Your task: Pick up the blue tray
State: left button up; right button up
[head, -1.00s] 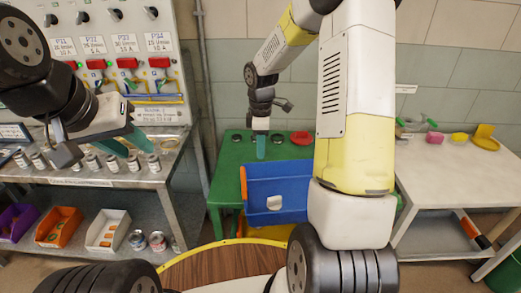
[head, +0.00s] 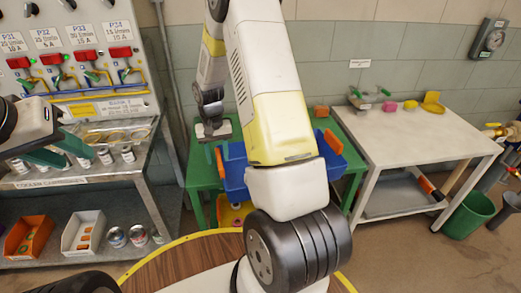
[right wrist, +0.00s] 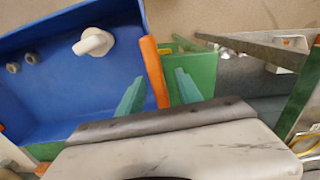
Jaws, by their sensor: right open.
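The blue tray (head: 235,172) is at the green table in the head view, its middle hidden behind my right arm. An orange handle (head: 333,141) shows on its right side. In the right wrist view the tray (right wrist: 60,85) fills the left, with a white object (right wrist: 94,42) inside and an orange edge piece (right wrist: 152,68). My right gripper (head: 217,151) is by the tray's left end; in the right wrist view its teal fingers (right wrist: 158,92) are apart, with the orange piece seen between them. My left gripper (head: 56,150) is open and empty by the steel bench at left.
The green table (head: 202,172) stands against the wall. A white table (head: 420,135) at right bears small coloured items. A green bin (head: 467,217) stands right of it. The steel bench (head: 150,165) with cans is at left. Open floor shows at front right.

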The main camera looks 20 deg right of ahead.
jog(key=f, duration=0.5)
jog(key=shift+s+d+f, duration=0.15)
jog(key=shift+s+d, duration=0.05)
jog(key=shift+c, duration=0.2)
grip_shut()
dwell(1.0)
